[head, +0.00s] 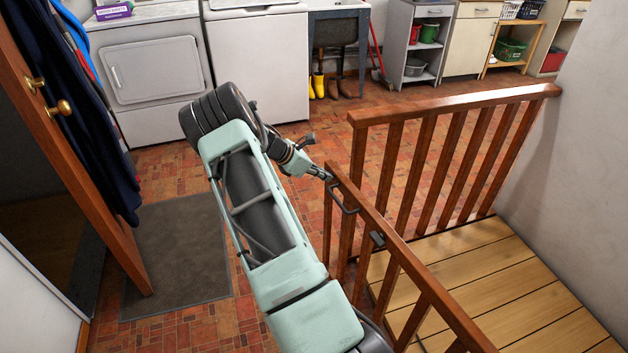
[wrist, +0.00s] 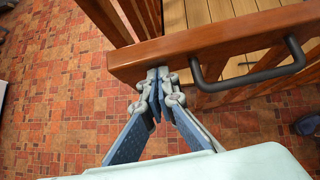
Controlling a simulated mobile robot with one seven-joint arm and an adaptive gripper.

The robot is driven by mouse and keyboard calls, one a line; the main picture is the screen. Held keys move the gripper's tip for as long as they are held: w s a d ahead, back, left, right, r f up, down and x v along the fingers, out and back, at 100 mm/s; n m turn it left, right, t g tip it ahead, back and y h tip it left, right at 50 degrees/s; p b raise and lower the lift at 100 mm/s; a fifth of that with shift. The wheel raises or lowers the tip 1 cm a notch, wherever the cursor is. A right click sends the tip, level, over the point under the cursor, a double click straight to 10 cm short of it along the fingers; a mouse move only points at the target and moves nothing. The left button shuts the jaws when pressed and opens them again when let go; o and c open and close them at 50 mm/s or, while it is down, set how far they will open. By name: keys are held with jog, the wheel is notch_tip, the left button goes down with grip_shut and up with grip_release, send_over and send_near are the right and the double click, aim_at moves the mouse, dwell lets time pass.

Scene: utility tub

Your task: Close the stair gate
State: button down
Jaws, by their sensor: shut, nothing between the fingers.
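The stair gate (head: 400,255) is a reddish-brown wooden barrier with upright bars, running from the picture's middle toward the lower right. A dark bar handle (head: 345,199) is on its top rail near the far end. In the wrist view the gate's top rail (wrist: 215,38) crosses the upper part, with the handle (wrist: 250,76) on the right. My gripper (head: 327,175) is shut and empty at the rail's end, beside the handle. In the wrist view its fingertips (wrist: 163,75) are against or very near the rail's side; contact is unclear. The gate's lower part is partly hidden by my arm.
A fixed wooden railing (head: 455,104) borders the plank landing (head: 480,262) up to the right wall. An open wooden door (head: 70,150) with hanging coats stands at left. A grey mat (head: 182,255) lies on brick-patterned floor. White appliances (head: 150,68) stand behind.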

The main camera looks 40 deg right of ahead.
jog(key=s+d, duration=0.2)
jog(key=d, duration=0.5)
jog(key=s+d, duration=0.2)
jog(key=d, duration=0.5)
jog(key=shift+s+d+r+m, duration=0.15)
jog(key=shift+s+r+m, duration=0.15)
jog(key=shift+s+r, duration=0.1)
jog(key=w+a+r, duration=0.1)
jog(key=a, duration=0.2)
jog(key=w+a+r+p, duration=0.1)
jog(key=w+a+r, duration=0.1)
jog(key=a, duration=0.2)
jog(key=w+a+r+p, duration=0.1)
jog(key=w+a+r, duration=0.1)
jog(key=a, duration=0.2)
jog(key=shift+a+r, duration=0.1)
jog(key=shift+r, duration=0.1)
jog(key=shift+w+a+r, duration=0.2)
jog(key=shift+a+r, duration=0.25)
jog(key=shift+a, duration=0.05)
